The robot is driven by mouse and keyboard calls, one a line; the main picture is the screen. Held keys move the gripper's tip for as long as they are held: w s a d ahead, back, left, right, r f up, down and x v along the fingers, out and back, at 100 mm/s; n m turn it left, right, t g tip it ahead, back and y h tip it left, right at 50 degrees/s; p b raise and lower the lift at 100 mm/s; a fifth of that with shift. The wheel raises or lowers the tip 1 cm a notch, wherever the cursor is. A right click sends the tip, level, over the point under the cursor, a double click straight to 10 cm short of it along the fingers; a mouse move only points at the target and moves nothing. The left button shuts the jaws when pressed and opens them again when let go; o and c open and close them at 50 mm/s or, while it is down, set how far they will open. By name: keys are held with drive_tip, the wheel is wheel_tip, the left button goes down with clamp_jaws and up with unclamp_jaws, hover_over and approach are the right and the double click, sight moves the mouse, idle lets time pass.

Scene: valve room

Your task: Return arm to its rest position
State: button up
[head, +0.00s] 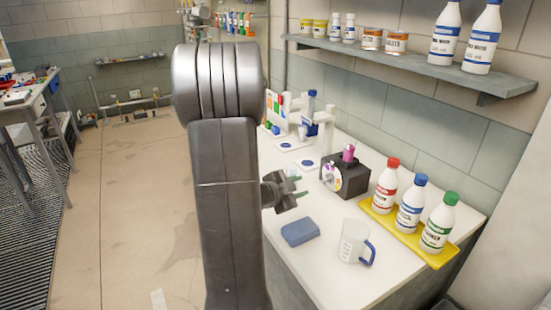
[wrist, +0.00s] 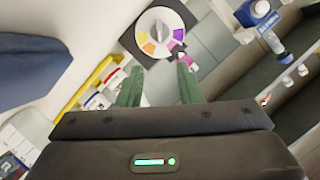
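My arm (head: 222,180) stands upright in the middle of the head view and hides part of the room. My gripper (head: 292,190) shows to the right of it, above the white counter, partly hidden by the arm. In the wrist view the two green fingers of my gripper (wrist: 159,68) are apart, with nothing held between them. Beyond the fingertips is a black box with a coloured dial (wrist: 160,35); the box (head: 345,174) stands on the counter in the head view.
The white counter (head: 335,285) holds a blue block (head: 300,232), a mug (head: 356,242) and a yellow tray (head: 410,233) with three bottles. A wall shelf (head: 440,67) holds jars and bottles. A workbench (head: 30,100) stands at left. The floor (head: 125,215) between is mostly clear.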

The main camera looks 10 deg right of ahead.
sight(326, 178)
drive_tip(key=p+x, duration=0.1)
drive_tip(key=x, duration=1.2)
drive_tip(key=shift+d+f, duration=0.1)
drive_tip(key=shift+d, duration=0.05)
drive_tip(key=shift+w+d+p, duration=0.1)
drive_tip(key=shift+w+p, duration=0.1)
drive_tip(key=shift+p, duration=0.3)
drive_tip(key=shift+s+f+b, duration=0.1)
drive_tip(key=shift+f+b, duration=0.05)
drive_tip(key=shift+b, duration=0.2)
drive_tip(key=b+v, duration=0.1)
drive_tip(key=v, duration=1.3)
drive_tip(key=p+x, duration=0.1)
drive_tip(key=x, duration=1.2)
drive_tip(key=shift+d, duration=0.25)
drive_tip(key=shift+w+d+r+p, duration=0.15)
drive_tip(key=shift+w+r+p, duration=0.2)
drive_tip(key=shift+p, duration=0.35)
drive_tip(key=n+p, duration=0.1)
drive_tip(key=p, duration=0.2)
drive_tip(key=shift+w+g, duration=0.1)
drive_tip(key=shift+g, duration=0.2)
